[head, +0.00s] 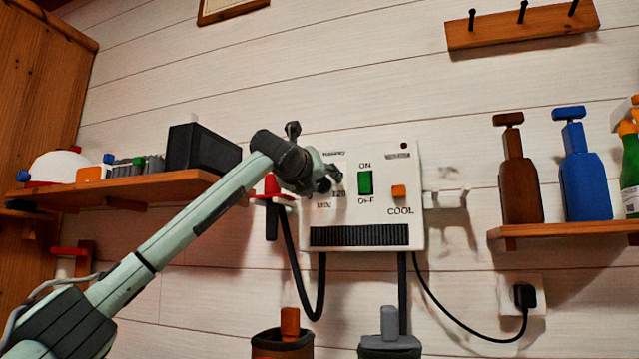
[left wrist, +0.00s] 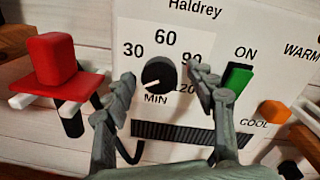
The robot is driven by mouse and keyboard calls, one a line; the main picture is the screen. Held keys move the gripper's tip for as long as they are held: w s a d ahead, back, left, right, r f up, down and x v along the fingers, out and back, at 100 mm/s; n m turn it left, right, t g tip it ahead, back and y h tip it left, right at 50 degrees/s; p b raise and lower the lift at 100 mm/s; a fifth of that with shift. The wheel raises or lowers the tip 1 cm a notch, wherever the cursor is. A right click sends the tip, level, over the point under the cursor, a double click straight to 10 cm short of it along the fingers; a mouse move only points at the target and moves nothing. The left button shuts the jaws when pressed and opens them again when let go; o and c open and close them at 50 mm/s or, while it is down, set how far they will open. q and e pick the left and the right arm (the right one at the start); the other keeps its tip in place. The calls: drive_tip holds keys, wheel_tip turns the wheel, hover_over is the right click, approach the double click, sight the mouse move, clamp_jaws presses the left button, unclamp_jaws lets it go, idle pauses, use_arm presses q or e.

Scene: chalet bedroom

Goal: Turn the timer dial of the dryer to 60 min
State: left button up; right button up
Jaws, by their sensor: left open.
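The dryer (head: 408,160) is a white box on the wall. Its black timer dial (left wrist: 158,73) shows in the left wrist view, with 30, 60, 90 and 120 around it and MIN below. The dial's white mark points to the lower left, away from the 60 at the top. In the head view my gripper and arm cover the dial. My left gripper (left wrist: 166,90) is open, its two fingers on either side of the dial in the left wrist view; I cannot tell whether they touch it. It also shows in the head view (head: 328,181). My right gripper is not in view.
A green ON/OFF switch (head: 365,183) and an orange COOL button (head: 398,191) lie right of the dial. A red-topped thing (left wrist: 53,63) sits on a white holder at the dryer's left. Shelves stand on both sides, the right one (head: 570,228) with bottles.

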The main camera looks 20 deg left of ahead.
use_arm(q)
drive_tip(key=c, duration=1.2)
drive_tip(key=shift+o, duration=0.2)
